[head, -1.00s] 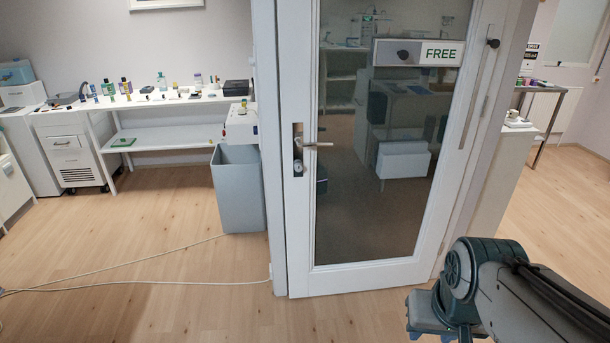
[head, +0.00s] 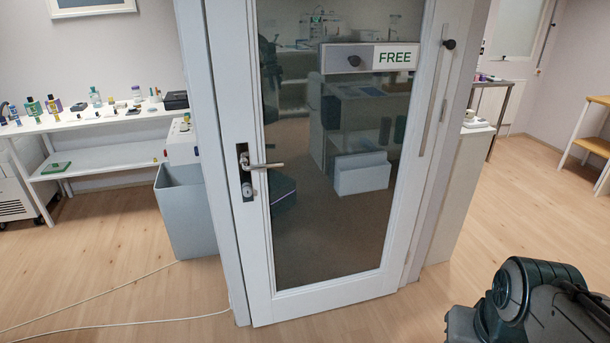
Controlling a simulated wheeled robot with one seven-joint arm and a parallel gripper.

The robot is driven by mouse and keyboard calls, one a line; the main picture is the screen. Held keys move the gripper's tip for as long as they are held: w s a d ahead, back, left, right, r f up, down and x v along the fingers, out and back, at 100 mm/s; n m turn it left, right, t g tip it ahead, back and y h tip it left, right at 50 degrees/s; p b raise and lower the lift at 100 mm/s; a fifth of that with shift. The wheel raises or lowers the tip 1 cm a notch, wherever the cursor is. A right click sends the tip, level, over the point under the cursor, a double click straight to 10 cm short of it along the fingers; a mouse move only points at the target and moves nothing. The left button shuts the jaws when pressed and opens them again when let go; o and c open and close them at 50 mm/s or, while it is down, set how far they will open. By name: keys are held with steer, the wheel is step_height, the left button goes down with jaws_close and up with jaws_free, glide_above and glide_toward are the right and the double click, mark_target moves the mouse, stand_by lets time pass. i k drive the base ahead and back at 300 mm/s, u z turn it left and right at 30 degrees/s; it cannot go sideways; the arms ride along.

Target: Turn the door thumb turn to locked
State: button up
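A white-framed glass door (head: 327,286) stands ahead in the head view and looks closed or nearly so. Its lever handle (head: 265,165) sits on a dark plate near the left edge. A small round silver piece (head: 247,190), which looks like the thumb turn, is below the lever; its angle is too small to tell. A sliding sign (head: 371,57) on the glass reads FREE and has a dark knob at its left. My arm shows at the lower right, well apart from the door. My gripper's fingers are not in view.
A grey bin (head: 186,213) stands left of the door frame. A white cable (head: 120,323) runs over the floor to the frame's foot. A white table (head: 100,119) with bottles is at the left, a wooden shelf (head: 592,145) at the right. Floor before the door is clear.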

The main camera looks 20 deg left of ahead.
mark_target(247, 192)
steer(key=u, duration=0.15)
steer(key=i, duration=0.95)
steer(key=u, duration=0.45)
